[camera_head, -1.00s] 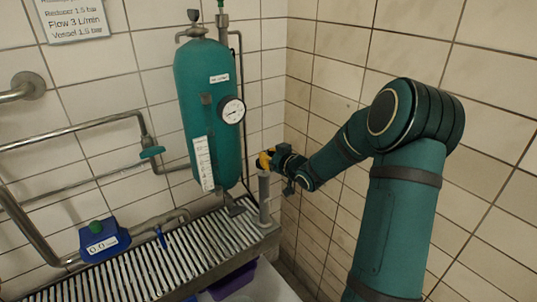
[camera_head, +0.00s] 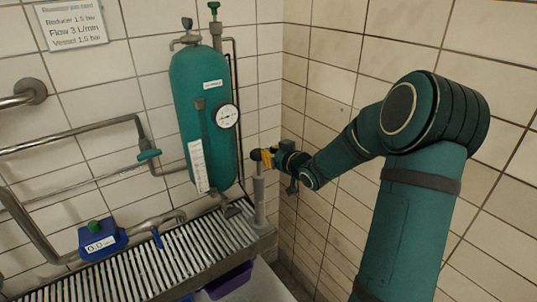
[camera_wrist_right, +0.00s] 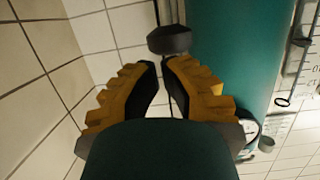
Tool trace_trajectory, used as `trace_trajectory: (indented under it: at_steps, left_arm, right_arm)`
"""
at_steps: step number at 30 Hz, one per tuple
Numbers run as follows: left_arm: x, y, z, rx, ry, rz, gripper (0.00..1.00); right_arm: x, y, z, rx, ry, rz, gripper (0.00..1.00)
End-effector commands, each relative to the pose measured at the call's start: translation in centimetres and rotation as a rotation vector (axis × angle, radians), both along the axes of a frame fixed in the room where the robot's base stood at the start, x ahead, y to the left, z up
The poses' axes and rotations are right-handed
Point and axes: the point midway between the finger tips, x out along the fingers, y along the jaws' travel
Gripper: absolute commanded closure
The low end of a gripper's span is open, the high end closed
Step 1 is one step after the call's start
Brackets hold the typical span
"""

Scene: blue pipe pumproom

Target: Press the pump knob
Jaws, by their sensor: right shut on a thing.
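The pump is a slim grey upright cylinder (camera_head: 259,200) at the right end of the slatted bench, with a thin rod above it. Its dark round pump knob (camera_head: 255,155) shows at the rod's top, beside my right gripper (camera_head: 266,158). In the right wrist view the knob (camera_wrist_right: 169,40) is just beyond the yellow fingertips of my right gripper (camera_wrist_right: 164,66). The fingers are nearly together, with the thin rod between them. They are shut on the pump; their exact contact with the knob or rod is partly hidden. My left gripper is not in view.
A green pressure vessel (camera_head: 200,120) with a round gauge (camera_head: 227,116) stands close left of the pump. The slatted bench (camera_head: 150,265) carries a blue meter box (camera_head: 102,240). Pipes run along the left tiled wall. The right tiled wall is near my arm.

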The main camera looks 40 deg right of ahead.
Motion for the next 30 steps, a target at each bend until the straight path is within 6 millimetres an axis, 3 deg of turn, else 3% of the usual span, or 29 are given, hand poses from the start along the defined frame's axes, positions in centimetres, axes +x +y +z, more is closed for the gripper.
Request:
trace_trajectory:
  at_steps: [6, 12, 30]
  left_arm:
    - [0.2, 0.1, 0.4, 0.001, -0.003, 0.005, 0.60]
    - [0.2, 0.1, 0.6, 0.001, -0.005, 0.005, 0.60]
    - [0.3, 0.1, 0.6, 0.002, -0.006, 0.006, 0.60]
  right_arm:
    - [-4.1, 0.5, 1.2, -0.001, -0.003, 0.001, 1.00]
    - [-6.0, 0.7, 1.6, -0.001, -0.004, 0.003, 1.00]
    - [-6.4, 0.8, 1.7, -0.001, -0.004, 0.003, 1.00]
